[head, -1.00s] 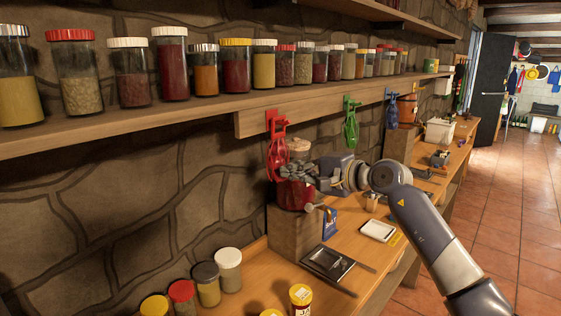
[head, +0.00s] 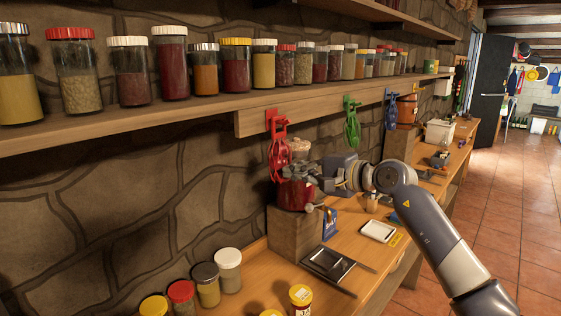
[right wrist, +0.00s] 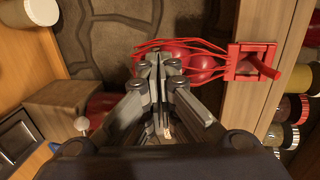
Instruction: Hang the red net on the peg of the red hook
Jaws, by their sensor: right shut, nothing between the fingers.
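The red hook (head: 271,119) is fixed to the wooden rail under the shelf. The red net (head: 279,153) hangs directly below it against the stone wall. In the right wrist view, the red net (right wrist: 190,58) holds round red things. Its upper strands reach the red hook (right wrist: 252,62) and appear to be around the peg (right wrist: 265,68). My right gripper (head: 300,172) is shut and empty, close to the net's lower end. In the right wrist view, the right gripper (right wrist: 157,62) overlaps that end; I cannot tell whether they touch. My left gripper is out of view.
A jar with red contents (head: 294,195) stands on a wooden block (head: 295,236) below my right gripper. Several spice jars line the shelf (head: 150,122). A scale (head: 328,263) lies on the bench.

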